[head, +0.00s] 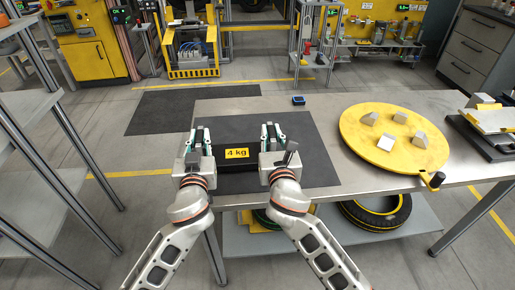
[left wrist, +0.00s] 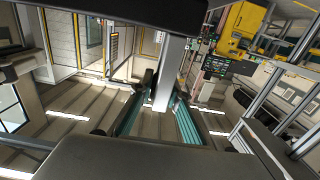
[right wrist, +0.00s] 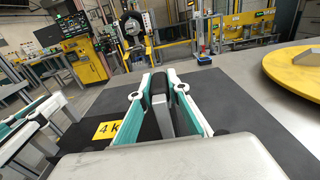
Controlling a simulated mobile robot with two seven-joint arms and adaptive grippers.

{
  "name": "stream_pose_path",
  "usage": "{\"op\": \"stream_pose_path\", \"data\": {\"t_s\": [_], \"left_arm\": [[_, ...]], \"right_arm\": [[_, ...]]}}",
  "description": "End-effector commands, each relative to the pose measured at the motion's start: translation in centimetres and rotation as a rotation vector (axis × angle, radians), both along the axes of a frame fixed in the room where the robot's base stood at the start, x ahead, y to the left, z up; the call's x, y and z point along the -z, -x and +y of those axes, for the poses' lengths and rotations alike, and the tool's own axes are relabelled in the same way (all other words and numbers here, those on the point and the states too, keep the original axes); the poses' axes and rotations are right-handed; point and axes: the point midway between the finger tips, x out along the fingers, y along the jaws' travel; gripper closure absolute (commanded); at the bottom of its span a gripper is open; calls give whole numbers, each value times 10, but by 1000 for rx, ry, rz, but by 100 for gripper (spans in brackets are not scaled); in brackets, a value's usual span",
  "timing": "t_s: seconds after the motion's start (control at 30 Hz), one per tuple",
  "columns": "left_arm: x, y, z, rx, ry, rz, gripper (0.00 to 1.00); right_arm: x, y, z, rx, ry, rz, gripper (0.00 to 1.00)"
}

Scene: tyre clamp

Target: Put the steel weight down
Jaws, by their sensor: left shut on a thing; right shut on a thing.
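The steel weight (head: 237,153) is a dark block with a yellow "4 kg" label, between my two grippers over the dark mat (head: 312,150). Its label also shows in the right wrist view (right wrist: 108,131). My left gripper (head: 201,136) is at its left end, shut on a grey upright bar (left wrist: 168,68) of it. My right gripper (head: 271,133) is at its right end, shut on a grey and black bar (right wrist: 161,100). The weight looks about level. I cannot tell whether its underside touches the mat.
A yellow round turntable (head: 392,160) with several grey blocks stands to the right on the steel table (head: 350,185). A small dark device (head: 298,100) lies at the table's back edge. A tyre (head: 376,212) is on the shelf below. The mat right of my right gripper is clear.

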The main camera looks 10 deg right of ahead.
Motion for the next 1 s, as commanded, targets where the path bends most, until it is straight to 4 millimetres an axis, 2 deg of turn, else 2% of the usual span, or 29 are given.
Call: {"op": "stream_pose_path", "data": {"t_s": [0.03, 0.27, 0.3, 0.33, 0.77, 0.87, 1.0], "left_arm": [[-4, -1, 2, -4, 1, -12, 100], [10, -1, 2, -4, 1, -2, 100], [15, 0, 2, -5, -3, 10, 73], [14, 0, 2, -5, -2, 10, 67], [16, 5, 0, 0, 0, 11, 67], [16, 16, 0, 0, 1, 13, 67], [15, 42, 0, -1, 3, 14, 67]], "right_arm": [[-4, -1, -2, 4, -1, -11, 100], [10, -1, -2, 4, -1, -1, 100], [15, 0, -2, 5, 3, 11, 73], [15, 0, -2, 5, 3, 10, 67], [16, 1, 0, 1, 1, 11, 67], [16, 1, 0, 1, 0, 11, 67], [16, 1, 0, 1, 0, 11, 67]]}}
